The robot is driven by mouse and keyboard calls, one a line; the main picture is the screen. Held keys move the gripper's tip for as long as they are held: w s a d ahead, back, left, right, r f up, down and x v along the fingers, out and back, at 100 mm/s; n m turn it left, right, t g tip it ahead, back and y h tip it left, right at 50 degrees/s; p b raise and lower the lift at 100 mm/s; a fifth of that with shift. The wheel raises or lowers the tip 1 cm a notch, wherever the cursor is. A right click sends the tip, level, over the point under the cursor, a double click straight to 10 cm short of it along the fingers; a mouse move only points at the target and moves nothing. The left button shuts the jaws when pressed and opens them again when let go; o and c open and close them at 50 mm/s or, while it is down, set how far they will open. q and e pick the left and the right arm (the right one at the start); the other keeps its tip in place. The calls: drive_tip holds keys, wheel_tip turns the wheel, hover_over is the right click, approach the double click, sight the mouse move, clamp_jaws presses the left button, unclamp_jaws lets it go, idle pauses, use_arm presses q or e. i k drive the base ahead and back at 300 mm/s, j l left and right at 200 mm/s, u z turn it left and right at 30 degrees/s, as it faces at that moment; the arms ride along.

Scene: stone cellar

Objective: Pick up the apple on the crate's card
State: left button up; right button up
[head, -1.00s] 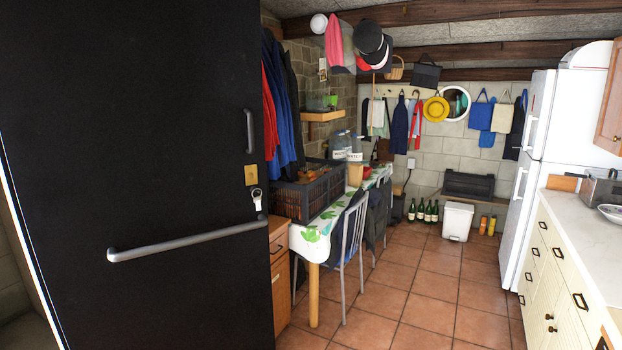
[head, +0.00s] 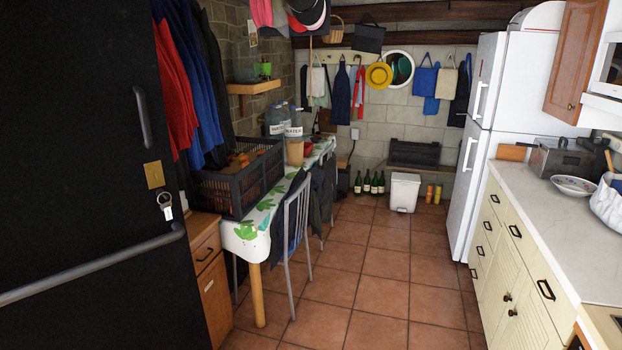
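A dark plastic crate (head: 238,180) stands on the near end of the table at the left, on a white cloth with green leaf prints. Orange-brown round shapes, possibly fruit (head: 246,158), show inside it. I cannot tell a card on the crate or a single apple apart at this distance. A red round thing (head: 308,150) sits farther back on the table; I cannot tell what it is. Neither of my grippers is in view.
A black door (head: 75,180) with a long bar handle fills the left. A metal chair (head: 294,230) stands at the table's right side. The tiled floor (head: 370,270) is clear between the table and the white counter (head: 540,205). A fridge (head: 487,130) stands at the back right.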

sight(242, 157)
drive_tip(key=i+z, duration=0.25)
drive_tip(key=i, duration=0.6)
drive_tip(key=i+z, duration=0.25)
drive_tip(key=i, duration=1.5)
drive_tip(key=i+z, duration=0.15)
drive_tip(key=i, duration=0.7)
drive_tip(key=i+u, duration=0.4)
drive_tip(key=i, duration=0.15)
drive_tip(key=i+l+u, duration=0.25)
drive_tip(key=i+u, duration=0.15)
drive_tip(key=i+l+u, duration=0.4)
drive_tip(key=i, duration=0.2)
